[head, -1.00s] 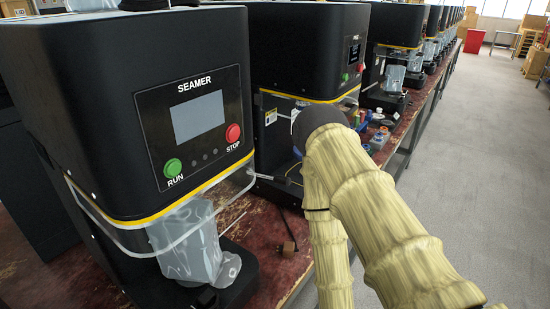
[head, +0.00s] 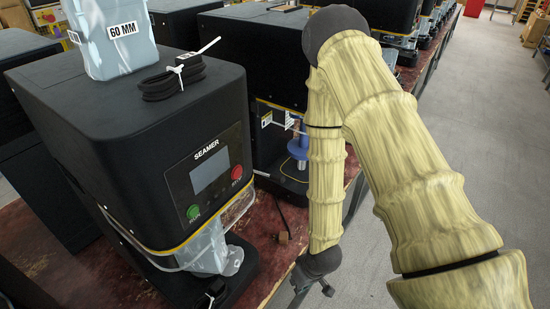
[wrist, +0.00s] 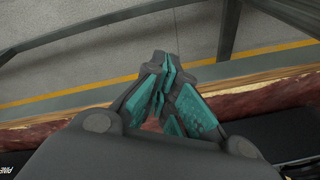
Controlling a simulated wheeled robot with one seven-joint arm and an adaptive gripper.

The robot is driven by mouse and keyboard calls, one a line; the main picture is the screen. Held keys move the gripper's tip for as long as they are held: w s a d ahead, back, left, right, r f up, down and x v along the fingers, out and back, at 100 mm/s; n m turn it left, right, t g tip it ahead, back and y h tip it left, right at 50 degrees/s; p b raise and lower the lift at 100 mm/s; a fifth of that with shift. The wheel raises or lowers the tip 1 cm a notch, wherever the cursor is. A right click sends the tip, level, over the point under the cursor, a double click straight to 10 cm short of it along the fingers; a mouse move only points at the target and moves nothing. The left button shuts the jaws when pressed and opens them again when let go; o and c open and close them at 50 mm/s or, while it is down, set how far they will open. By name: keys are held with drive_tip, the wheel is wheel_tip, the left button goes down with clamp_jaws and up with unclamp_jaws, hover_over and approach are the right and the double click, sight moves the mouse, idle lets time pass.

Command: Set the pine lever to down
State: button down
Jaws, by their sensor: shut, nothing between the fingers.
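My gripper (wrist: 165,82) shows in the wrist view with its teal-padded fingers closed together and empty. It hangs over the table's front edge, with the floor beyond. In the head view my gripper (head: 310,284) is small and partly hidden below my arm, at the table edge right of the near seamer. A label (wrist: 9,164) that appears to read "PINE" is cut off at the wrist view's lower left corner. I cannot make out the pine lever itself or its position in either view.
The near black seamer (head: 110,130) carries a coiled black cable (head: 172,82) and a bag labelled 60 MM (head: 118,45). A second seamer (head: 235,55) stands behind it. The grey aisle floor (head: 440,130) is open at right.

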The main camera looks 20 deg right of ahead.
drive_tip(key=w+d+r+n+t+p, duration=0.1)
drive_tip(key=w+d+r+n+t, duration=0.15)
drive_tip(key=w+r, duration=1.25)
drive_tip(key=w+d+r+n+t, duration=0.15)
drive_tip(key=w+r+n, duration=0.25)
drive_tip(key=w+r, duration=1)
drive_tip(key=p, duration=0.3)
hover_over(274, 178)
wheel_tip(274, 178, down, 6)
drive_tip(key=f, duration=0.1)
drive_tip(key=shift+f+y+p, duration=0.4)
drive_tip(key=shift+f, duration=1.05)
drive_tip(key=shift+n, duration=0.25)
